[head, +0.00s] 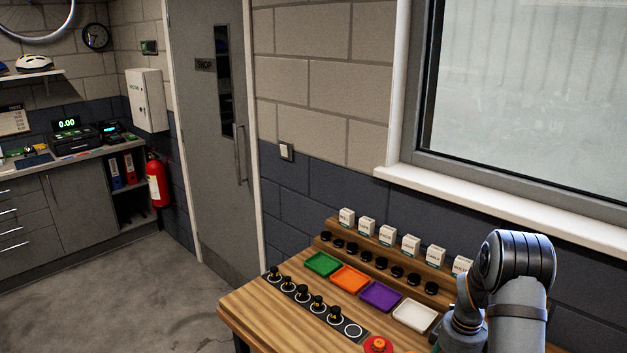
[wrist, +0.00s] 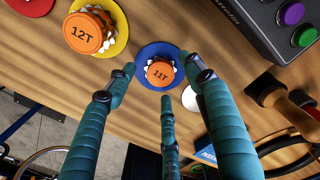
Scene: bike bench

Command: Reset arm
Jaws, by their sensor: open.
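My gripper (wrist: 160,80) shows in the wrist view, with its teal fingers spread apart and nothing held between them. Beyond the fingertips, an orange-topped piece marked 11T (wrist: 160,73) sits on a blue disc (wrist: 147,51) on the wooden bench. I cannot tell how far the fingertips are above it. In the head view my arm is at the lower right, and my gripper is not visible there.
A dark box with purple and green buttons (wrist: 268,28) is nearby. In the head view, green (head: 322,264), orange (head: 350,279), purple (head: 381,296) and white (head: 414,315) trays line the bench.

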